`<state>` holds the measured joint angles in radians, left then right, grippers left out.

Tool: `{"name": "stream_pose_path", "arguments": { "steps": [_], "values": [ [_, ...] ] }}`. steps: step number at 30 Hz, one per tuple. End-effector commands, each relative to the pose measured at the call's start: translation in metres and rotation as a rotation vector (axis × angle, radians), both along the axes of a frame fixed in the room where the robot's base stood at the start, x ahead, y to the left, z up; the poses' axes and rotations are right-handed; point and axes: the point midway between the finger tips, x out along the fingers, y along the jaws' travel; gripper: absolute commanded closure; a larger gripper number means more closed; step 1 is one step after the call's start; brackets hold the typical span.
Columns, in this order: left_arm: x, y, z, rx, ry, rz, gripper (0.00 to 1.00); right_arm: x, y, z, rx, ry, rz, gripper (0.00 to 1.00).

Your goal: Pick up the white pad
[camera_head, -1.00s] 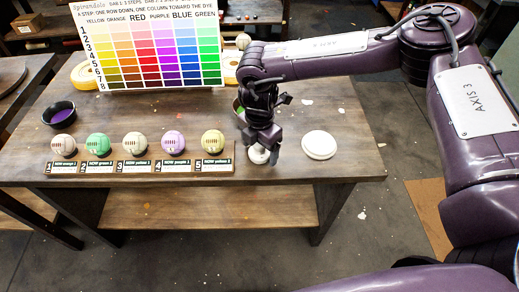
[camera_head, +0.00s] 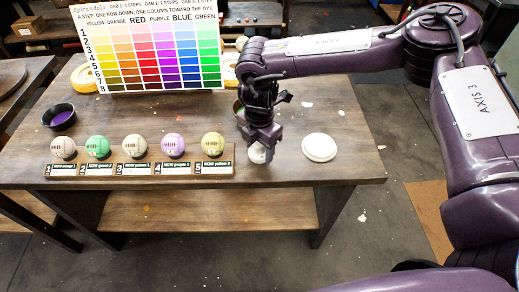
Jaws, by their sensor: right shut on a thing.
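My right gripper (camera_head: 260,148) points down over the front right part of the table. It is shut on a small round white pad (camera_head: 258,155), whose lower part shows beneath the fingers. The fingers and wrist hide the rest of it. I cannot tell whether the pad touches the table or is just above it. My left gripper is not in view.
A flat white disc (camera_head: 319,147) lies right of my right gripper. A rack (camera_head: 140,170) with several coloured balls stands left of it. A bowl of purple dye (camera_head: 60,117) is at the far left, a colour chart (camera_head: 150,45) behind. Bare table lies between.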

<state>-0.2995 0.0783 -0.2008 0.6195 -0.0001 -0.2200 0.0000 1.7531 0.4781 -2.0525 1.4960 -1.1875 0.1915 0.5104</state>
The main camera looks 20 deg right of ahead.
Motion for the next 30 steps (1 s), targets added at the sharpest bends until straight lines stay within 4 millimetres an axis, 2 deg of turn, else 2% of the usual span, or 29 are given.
{"name": "stream_pose_path", "arguments": {
  "steps": [5,12,15,18,24,30],
  "values": [
    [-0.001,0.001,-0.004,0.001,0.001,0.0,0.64,0.002,0.0,0.035,0.003,-0.007,-0.001,0.68],
    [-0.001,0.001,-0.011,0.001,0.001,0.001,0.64,0.001,0.0,0.106,0.003,-0.007,0.0,0.68],
    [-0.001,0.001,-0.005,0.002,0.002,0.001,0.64,0.002,0.0,0.136,0.0,-0.008,0.001,0.68],
    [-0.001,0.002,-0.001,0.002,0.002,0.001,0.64,0.001,0.0,0.157,-0.001,-0.007,0.001,0.68],
    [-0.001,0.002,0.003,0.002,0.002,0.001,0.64,0.001,0.0,0.181,0.0,-0.004,0.001,0.68],
    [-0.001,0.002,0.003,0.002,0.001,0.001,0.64,0.001,0.0,0.187,0.001,-0.002,0.0,0.68]
  ]
}}
